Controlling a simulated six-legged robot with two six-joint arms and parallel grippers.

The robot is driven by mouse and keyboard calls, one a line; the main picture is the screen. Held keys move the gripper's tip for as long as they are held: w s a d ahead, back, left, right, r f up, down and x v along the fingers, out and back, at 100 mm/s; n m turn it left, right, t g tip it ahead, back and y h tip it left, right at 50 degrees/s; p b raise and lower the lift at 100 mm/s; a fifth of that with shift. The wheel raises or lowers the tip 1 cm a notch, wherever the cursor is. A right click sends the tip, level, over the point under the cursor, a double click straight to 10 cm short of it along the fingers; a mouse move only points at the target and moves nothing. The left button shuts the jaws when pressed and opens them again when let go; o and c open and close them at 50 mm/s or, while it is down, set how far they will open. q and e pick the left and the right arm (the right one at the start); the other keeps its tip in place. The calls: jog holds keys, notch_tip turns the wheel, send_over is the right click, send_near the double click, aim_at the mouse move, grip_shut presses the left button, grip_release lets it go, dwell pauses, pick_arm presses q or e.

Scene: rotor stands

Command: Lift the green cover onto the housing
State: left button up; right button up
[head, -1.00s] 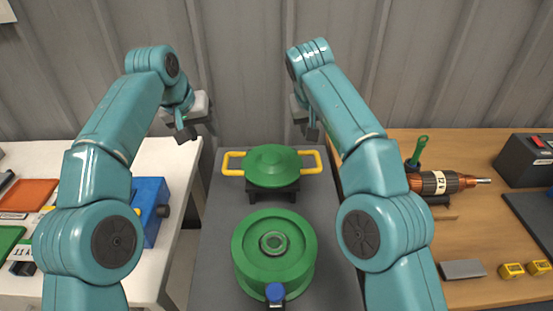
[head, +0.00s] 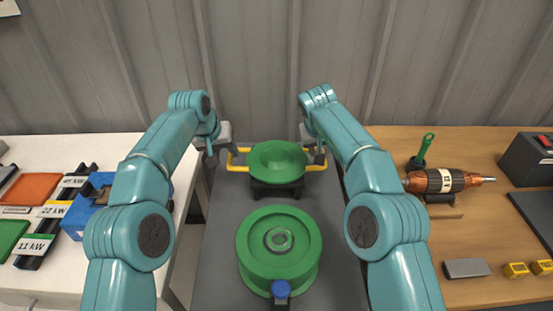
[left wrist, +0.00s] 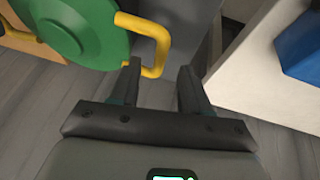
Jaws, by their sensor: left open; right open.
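The green cover (head: 277,158) with two yellow handles (head: 238,160) rests on a dark stand (head: 277,189) at the back of the grey bench. The round green housing (head: 262,262), with a ring in its middle, stands in front of it. My left gripper (head: 213,152) is open at the cover's left handle. In the left wrist view, the yellow handle (left wrist: 163,50) reaches between the open fingertips (left wrist: 159,68). My right gripper (head: 317,150) is open near the right handle, partly hidden by its own arm. I cannot tell whether its fingers straddle that handle.
A white table (head: 100,150) on the left holds a blue block (head: 80,215) and labelled trays. A wooden bench (head: 440,225) on the right holds a copper rotor (head: 437,181), a green-handled tool (head: 420,152) and yellow blocks. A ribbed wall stands close behind.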

aim_at(230, 158)
pick_arm(q)
jog(key=x, duration=0.3)
jog(key=shift+w, duration=0.15)
pick_arm(e)
jog(key=x, duration=0.3)
jog(key=shift+w, duration=0.1)
pick_arm(q)
jog(key=shift+d+f, duration=0.1)
jog(key=shift+f, duration=0.2)
pick_arm(e)
jog(key=shift+d+f, duration=0.15)
jog(key=shift+f, duration=0.15)
pick_arm(q)
jog(key=shift+w+f, duration=0.15)
jog(key=shift+f, duration=0.05)
pick_arm(e)
jog(key=shift+w+f, duration=0.15)
jog(key=shift+f, duration=0.05)
pick_arm(q)
jog(key=shift+r, duration=0.15)
grip_shut()
pick_arm(e)
jog(key=shift+r, duration=0.1)
grip_shut()
